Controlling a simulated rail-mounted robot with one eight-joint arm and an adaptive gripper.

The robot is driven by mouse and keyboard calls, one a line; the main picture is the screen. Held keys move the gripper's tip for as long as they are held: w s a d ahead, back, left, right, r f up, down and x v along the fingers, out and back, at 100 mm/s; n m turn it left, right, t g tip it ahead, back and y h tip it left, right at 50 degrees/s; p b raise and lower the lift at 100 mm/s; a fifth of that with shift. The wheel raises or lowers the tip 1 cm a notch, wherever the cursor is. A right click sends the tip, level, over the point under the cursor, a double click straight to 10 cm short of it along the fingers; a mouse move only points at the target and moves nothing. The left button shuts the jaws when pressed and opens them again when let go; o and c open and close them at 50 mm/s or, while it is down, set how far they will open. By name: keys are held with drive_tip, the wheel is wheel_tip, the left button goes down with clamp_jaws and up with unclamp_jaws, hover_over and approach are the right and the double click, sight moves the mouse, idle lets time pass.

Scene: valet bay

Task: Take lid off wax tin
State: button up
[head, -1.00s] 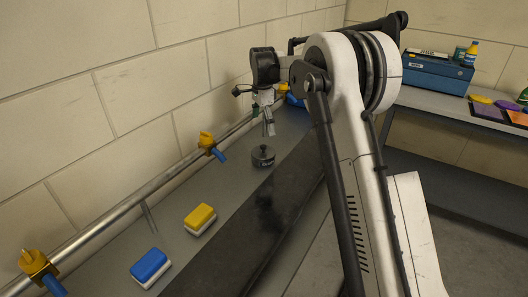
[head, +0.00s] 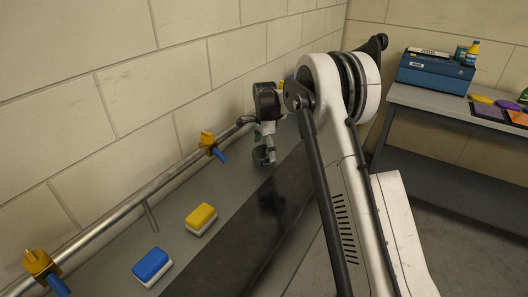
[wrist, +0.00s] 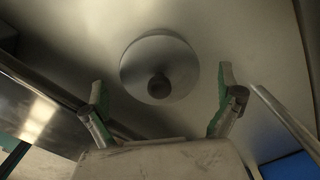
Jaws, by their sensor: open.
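The wax tin (wrist: 132,72) shows from above in the wrist view as a round grey lid with a dark knob (wrist: 158,86) near its front edge. In the head view the dark tin (head: 259,161) stands on the grey bench by the wall, partly hidden by my gripper (head: 268,156). In the wrist view my gripper (wrist: 161,84) is open, with one green-padded finger on each side of the lid's lower part. The fingers look apart from the tin; their height above it is hard to tell.
A yellow sponge (head: 201,219) and a blue sponge (head: 151,266) lie on the bench (head: 192,256) in front. A pipe rail (head: 122,214) with yellow clamps (head: 208,141) runs along the wall. A blue case (head: 434,74) stands on the far right bench.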

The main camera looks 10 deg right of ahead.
drive_tip(key=c, duration=1.2)
drive_tip(key=shift+r, duration=0.1)
